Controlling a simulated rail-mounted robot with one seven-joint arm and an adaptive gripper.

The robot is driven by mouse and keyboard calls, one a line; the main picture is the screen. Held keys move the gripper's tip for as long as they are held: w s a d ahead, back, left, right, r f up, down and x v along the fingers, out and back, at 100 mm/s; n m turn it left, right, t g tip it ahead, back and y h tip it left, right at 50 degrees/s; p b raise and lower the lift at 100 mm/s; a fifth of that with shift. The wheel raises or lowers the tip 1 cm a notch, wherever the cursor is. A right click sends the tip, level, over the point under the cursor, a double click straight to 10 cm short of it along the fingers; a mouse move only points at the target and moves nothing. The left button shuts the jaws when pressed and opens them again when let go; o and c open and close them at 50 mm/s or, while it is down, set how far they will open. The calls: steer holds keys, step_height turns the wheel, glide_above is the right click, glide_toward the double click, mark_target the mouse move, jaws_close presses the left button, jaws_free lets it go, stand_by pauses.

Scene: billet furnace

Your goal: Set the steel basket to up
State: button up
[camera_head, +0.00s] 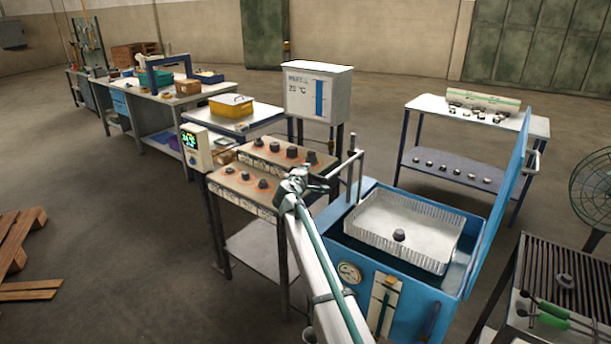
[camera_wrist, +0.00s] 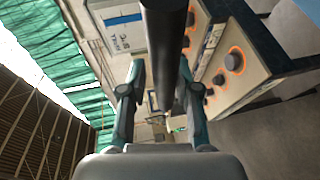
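The steel basket (camera_head: 375,232) is a pale ribbed tray inside the open blue tank (camera_head: 400,284). Its rim looks near the tank's rim, and one dark billet (camera_head: 399,235) stands in it. A grey lever bar (camera_head: 345,164) with upright rods rises at the tank's left corner. My gripper (camera_head: 308,185) is at the lever's near left end. In the wrist view, a dark bar (camera_wrist: 166,50) passes between or in front of the fingers of my gripper (camera_wrist: 160,75). The fingers are apart, with a gap left of the bar. Contact with the bar is not clear.
A hot-plate bench (camera_head: 240,188) with several billets stands left of my gripper. The tank's raised blue lid (camera_head: 510,190) is at right. A grate table (camera_head: 560,285) and a fan (camera_head: 597,185) stand farther right.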

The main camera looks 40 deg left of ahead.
steer(key=shift+o, duration=1.2)
steer(key=shift+r, duration=0.2)
steer(key=shift+f, duration=0.1)
steer(key=shift+s+f, duration=0.1)
steer(key=v, duration=1.2)
